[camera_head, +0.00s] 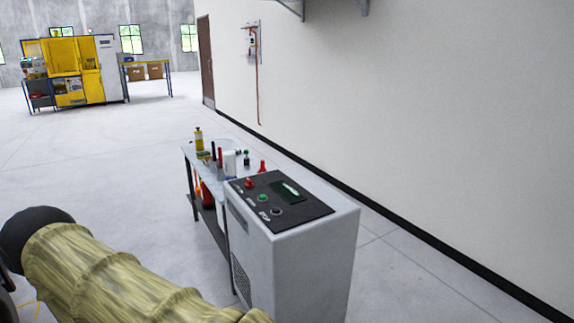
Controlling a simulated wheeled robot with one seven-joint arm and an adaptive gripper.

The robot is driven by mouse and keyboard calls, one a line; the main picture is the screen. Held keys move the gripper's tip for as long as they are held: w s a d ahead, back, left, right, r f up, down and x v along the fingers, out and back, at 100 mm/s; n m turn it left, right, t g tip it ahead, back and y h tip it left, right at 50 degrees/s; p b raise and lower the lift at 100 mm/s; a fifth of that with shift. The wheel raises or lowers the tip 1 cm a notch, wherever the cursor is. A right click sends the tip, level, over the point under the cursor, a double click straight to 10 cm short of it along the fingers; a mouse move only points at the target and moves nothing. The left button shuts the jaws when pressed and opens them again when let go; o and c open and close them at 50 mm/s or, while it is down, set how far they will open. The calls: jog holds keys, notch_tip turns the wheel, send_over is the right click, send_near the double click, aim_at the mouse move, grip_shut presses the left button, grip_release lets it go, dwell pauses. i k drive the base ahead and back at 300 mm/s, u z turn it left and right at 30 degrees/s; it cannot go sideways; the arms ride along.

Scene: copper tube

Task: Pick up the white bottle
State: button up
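A small white upright object (229,163), which looks like the white bottle, stands on the grey workbench (186,150) among other small items. It is far off and too small to make out in detail. It stands just behind the grey machine cabinet. Part of my arm, in a tan ribbed cover with a dark rounded end, crosses the lower left. My gripper is not in view.
The grey cabinet (295,245) with a black control panel stands in front of the bench. A yellow bottle (198,139) and a red item (262,166) are on the bench. A wall runs along the right. Open floor (110,180) lies left of the bench.

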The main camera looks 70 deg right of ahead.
aim_at(230, 167)
jog(key=z, duration=1.85)
jog(key=k, duration=0.55)
jog(key=u, duration=0.65)
jog(key=i, duration=0.7)
jog(key=u, duration=0.85)
jog(key=i, duration=1.85)
jog(key=z, duration=0.85)
jog(key=i, duration=1.1)
jog(key=z, duration=1.25)
jog(key=i, duration=0.2)
jog(key=z, duration=0.05)
